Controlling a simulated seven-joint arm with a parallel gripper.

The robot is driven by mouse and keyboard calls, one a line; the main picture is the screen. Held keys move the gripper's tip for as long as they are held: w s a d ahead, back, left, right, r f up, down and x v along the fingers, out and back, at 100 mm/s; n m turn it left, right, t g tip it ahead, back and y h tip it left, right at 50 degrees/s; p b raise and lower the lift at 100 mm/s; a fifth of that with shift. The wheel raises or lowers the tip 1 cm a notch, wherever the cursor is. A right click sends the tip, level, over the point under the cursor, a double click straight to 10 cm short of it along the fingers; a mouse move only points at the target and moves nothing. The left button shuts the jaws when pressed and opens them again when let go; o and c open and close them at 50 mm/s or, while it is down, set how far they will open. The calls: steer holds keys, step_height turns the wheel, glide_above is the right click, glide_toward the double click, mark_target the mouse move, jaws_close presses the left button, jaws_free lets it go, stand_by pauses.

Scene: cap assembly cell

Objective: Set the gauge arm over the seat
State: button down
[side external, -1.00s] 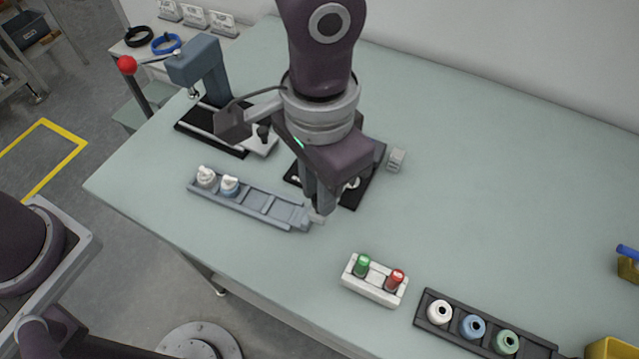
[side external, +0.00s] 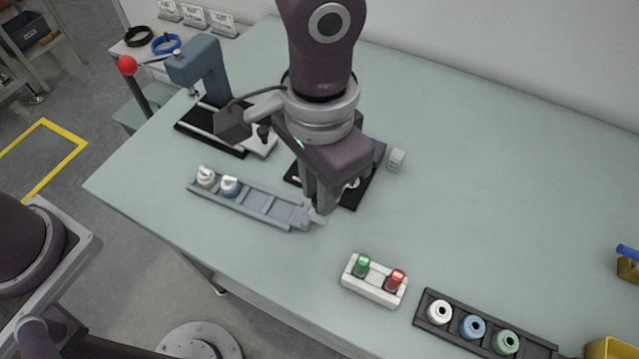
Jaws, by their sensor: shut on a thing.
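My gripper (side external: 319,203) points down over the front part of a black base plate (side external: 361,193) near the middle of the table. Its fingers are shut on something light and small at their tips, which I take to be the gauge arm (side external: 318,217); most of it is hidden. A small pale part of the fixture, perhaps the seat (side external: 353,183), shows on the plate just right of the fingers. My gripper body covers the rest of the fixture. I cannot tell how the held part lies relative to the seat.
A grey-blue rail (side external: 262,207) with two capped bottles (side external: 230,186) at its left end lies close left of the fingers. A lever press (side external: 200,75) stands behind it.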

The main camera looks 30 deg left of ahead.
stand_by(0.3)
steer(key=w+a+m, duration=1.2)
steer(key=m, duration=0.6)
steer(key=shift+w+a, duration=0.15)
steer(key=shift+w, duration=0.1)
stand_by(0.5)
steer(key=shift+w, duration=0.1)
steer(key=c, duration=1.3)
jaws_free()
